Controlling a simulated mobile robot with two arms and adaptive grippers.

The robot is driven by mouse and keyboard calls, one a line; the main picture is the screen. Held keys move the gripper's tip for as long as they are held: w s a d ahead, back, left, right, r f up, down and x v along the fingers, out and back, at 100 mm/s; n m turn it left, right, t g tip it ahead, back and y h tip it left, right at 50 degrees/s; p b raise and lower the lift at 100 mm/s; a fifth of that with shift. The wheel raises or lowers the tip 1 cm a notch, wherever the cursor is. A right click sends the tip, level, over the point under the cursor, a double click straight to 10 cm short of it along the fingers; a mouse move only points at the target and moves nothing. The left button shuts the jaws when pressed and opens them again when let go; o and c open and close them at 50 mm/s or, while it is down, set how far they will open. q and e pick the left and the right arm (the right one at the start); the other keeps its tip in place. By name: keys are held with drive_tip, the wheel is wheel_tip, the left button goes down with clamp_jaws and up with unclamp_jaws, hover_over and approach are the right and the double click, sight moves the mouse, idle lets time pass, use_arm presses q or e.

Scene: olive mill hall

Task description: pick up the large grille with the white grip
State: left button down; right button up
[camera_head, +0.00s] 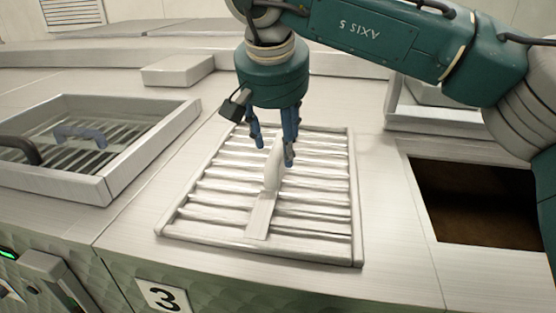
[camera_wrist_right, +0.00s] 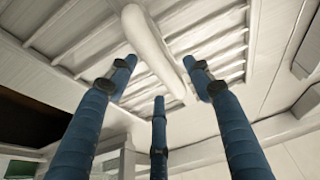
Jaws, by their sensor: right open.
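The large grille (camera_head: 315,225) with the white grip lies flat on the pale metal top in the middle of the head view. Its white grip (camera_head: 273,167) is a raised bar running along its middle. My right gripper (camera_head: 274,152) is over the far part of the grille with its blue fingers pointing down. The fingers are open and spread about the grip. In the right wrist view the grip (camera_wrist_right: 150,42) passes between the open fingers (camera_wrist_right: 160,95), and the slats (camera_wrist_right: 80,30) lie behind it. I cannot tell whether any finger touches it. My left gripper is not in view.
A framed bay (camera_head: 112,187) at left holds a slatted grille with a blue-grey grip (camera_head: 80,133). A dark open hatch (camera_head: 478,203) is at right. A raised metal box (camera_head: 178,70) stands behind. A plate marked 3 (camera_head: 165,298) is on the front face.

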drive_tip(key=shift+x, duration=1.15)
clamp_jaws()
drive_tip(key=shift+r, duration=0.15)
drive_tip(key=shift+r, duration=0.15)
